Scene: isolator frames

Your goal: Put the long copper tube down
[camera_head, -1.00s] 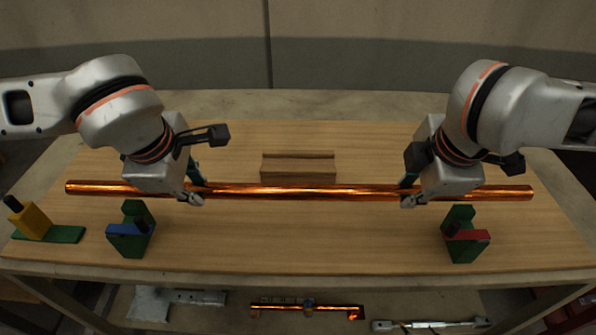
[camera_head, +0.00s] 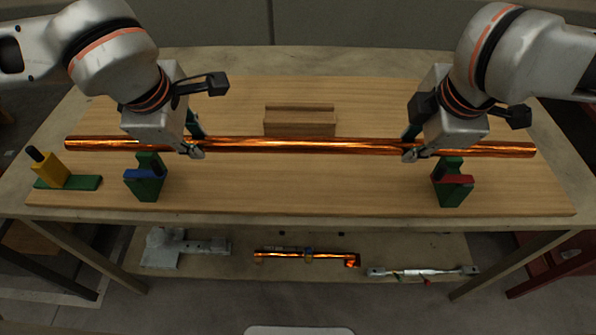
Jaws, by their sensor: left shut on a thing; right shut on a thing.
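A long copper tube (camera_head: 300,146) lies across the picture, nearly level, over the wooden board. My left gripper (camera_head: 194,148) is shut on the tube left of its middle. My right gripper (camera_head: 410,151) is shut on it right of its middle. Both tube ends reach out past the grippers. A green stand with a blue part (camera_head: 146,178) and a green stand with a red part (camera_head: 453,183) stand just in front of the tube. I cannot tell how high the tube is above the board.
A wooden block with a groove (camera_head: 299,122) stands behind the tube at the middle. A yellow piece on a green base (camera_head: 52,172) stands at the left. The wooden board (camera_head: 300,190) is clear between the stands. Several items lie on the shelf (camera_head: 245,262) below.

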